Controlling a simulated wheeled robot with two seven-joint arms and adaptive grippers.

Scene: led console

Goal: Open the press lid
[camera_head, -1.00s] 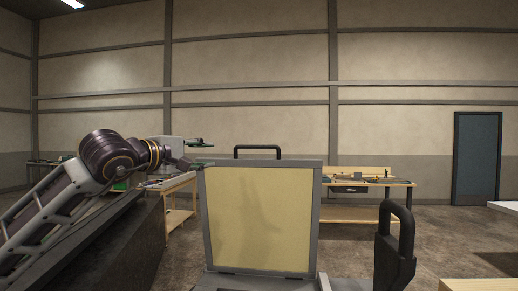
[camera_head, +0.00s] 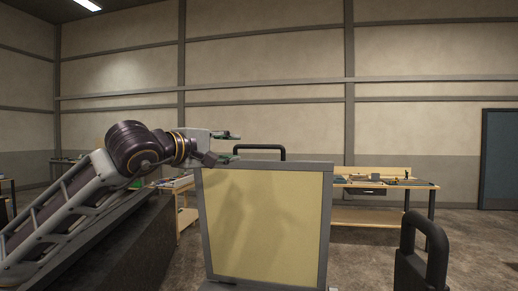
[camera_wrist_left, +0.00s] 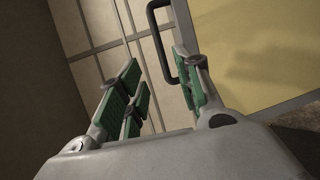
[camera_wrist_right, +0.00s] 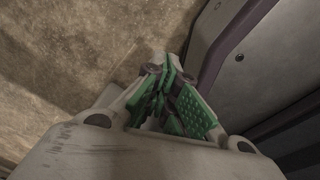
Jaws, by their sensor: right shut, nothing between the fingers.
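The press lid (camera_head: 265,225) stands raised, a pale yellow panel in a grey frame, at the middle of the head view. Its black handle (camera_head: 283,150) rises from the top edge. My left gripper (camera_head: 236,147) is at the lid's upper left corner, fingers apart, just left of the handle. In the left wrist view the lid panel (camera_wrist_left: 245,50) is at upper right, and the handle (camera_wrist_left: 160,42) shows beside the open green-padded fingers. Contact cannot be told. My right gripper (camera_wrist_right: 168,88) shows only in its wrist view, closed and empty.
A thick black handle (camera_head: 432,240) stands at the right front of the head view. A grey and dark edge (camera_wrist_right: 265,75) lies close to the right gripper. A workbench (camera_head: 375,215) stands behind the lid. Open floor lies to the right.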

